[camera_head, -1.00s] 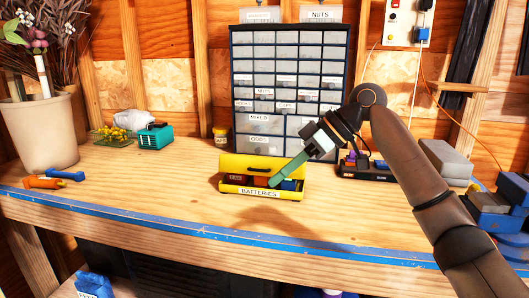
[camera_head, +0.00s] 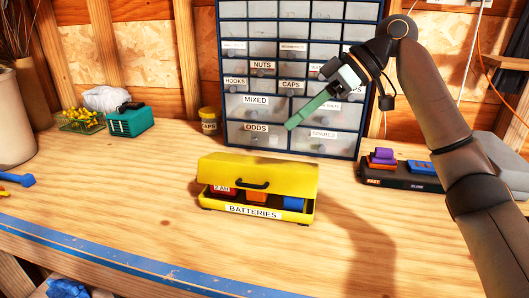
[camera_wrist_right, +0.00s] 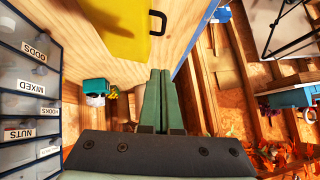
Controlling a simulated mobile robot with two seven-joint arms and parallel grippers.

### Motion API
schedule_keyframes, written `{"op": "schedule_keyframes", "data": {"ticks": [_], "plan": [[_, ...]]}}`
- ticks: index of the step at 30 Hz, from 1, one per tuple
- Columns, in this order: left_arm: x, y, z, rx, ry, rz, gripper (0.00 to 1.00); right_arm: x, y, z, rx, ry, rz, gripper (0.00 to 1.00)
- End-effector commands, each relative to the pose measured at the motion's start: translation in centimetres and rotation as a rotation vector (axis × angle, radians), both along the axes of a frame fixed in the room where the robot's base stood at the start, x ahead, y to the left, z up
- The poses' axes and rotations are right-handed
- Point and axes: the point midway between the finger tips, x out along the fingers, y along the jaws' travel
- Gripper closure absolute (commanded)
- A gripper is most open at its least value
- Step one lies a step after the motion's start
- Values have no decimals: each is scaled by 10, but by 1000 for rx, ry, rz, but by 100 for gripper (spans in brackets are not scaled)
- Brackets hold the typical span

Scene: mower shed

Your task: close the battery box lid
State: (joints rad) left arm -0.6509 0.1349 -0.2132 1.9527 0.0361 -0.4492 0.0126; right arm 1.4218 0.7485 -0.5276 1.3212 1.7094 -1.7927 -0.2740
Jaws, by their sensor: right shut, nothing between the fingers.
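The yellow battery box (camera_head: 256,209), labelled BATTERIES, sits on the workbench. Its yellow lid (camera_head: 262,176) with a black handle is tipped forward over the box. A gap remains at the front, where red, orange and blue batteries (camera_head: 257,196) show. The lid and handle also show at the top of the right wrist view (camera_wrist_right: 113,25). My right gripper (camera_head: 292,124), with green fingers, is shut and empty. It is above and behind the lid, apart from it, in front of the drawer cabinet. Its fingers also show in the right wrist view (camera_wrist_right: 160,73). My left gripper is not in view.
A labelled drawer cabinet (camera_head: 292,72) stands behind the box. A yellow jar (camera_head: 209,120) and a teal device (camera_head: 130,120) are to the left. A black tray (camera_head: 400,180) with coloured blocks is at right. The bench in front of the box is clear.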

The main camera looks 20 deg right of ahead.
Motion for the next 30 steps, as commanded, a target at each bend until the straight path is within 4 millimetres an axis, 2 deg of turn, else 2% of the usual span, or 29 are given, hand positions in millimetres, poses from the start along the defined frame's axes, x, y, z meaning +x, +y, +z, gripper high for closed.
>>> {"op": "schedule_keyframes", "data": {"ticks": [5, 18, 24, 30], "plan": [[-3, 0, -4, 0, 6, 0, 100, 4, 11, -12, -1, 1, 3, 100], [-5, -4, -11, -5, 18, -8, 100, 27, 70, -75, -1, 1, 2, 100], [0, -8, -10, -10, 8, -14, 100, 21, 70, -101, -1, 1, -1, 100], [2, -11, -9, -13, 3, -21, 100, 20, 72, -108, 1, -1, 0, 100]]}}
